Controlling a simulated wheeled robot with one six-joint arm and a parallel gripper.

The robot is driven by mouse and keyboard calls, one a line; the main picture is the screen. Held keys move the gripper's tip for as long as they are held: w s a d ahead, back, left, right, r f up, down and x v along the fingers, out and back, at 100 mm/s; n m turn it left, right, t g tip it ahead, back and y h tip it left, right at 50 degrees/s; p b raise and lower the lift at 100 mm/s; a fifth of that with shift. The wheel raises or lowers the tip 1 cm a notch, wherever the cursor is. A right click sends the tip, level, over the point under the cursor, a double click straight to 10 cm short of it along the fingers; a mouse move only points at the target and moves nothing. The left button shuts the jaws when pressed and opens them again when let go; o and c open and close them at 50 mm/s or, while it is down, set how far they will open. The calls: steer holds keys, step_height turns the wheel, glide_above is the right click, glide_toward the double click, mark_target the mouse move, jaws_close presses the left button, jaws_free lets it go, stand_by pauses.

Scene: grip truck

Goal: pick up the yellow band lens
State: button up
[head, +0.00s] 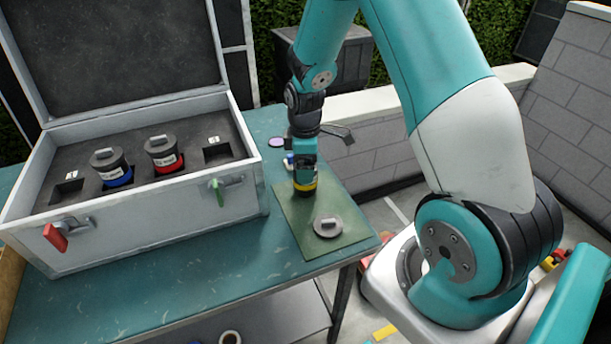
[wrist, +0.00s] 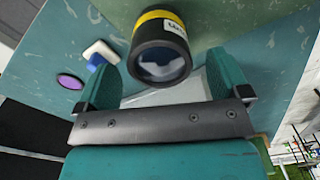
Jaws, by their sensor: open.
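The yellow band lens (head: 305,187) stands upright on a green mat (head: 291,220) on the table. It is a black cylinder with a yellow band, and it also shows in the wrist view (wrist: 161,52) with its glass end towards the camera. My gripper (head: 304,168) is directly above it, pointing down. In the wrist view my gripper (wrist: 163,78) is open, with one teal finger on each side of the lens's near end. I cannot tell whether a finger touches it.
An open case (head: 150,226) on the left holds a blue band lens (head: 112,168) and a red band lens (head: 164,154) in foam. A grey round cap (head: 327,226) lies on the mat. A purple disc (wrist: 71,81) and a blue-white block (wrist: 100,53) lie close by.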

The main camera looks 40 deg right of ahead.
mark_target(302, 190)
steer(key=shift+f+p, duration=0.3)
steer(key=shift+f, duration=1.35)
steer(key=shift+c, duration=0.2)
steer(key=c, duration=1.3)
steer(key=shift+r, duration=0.1)
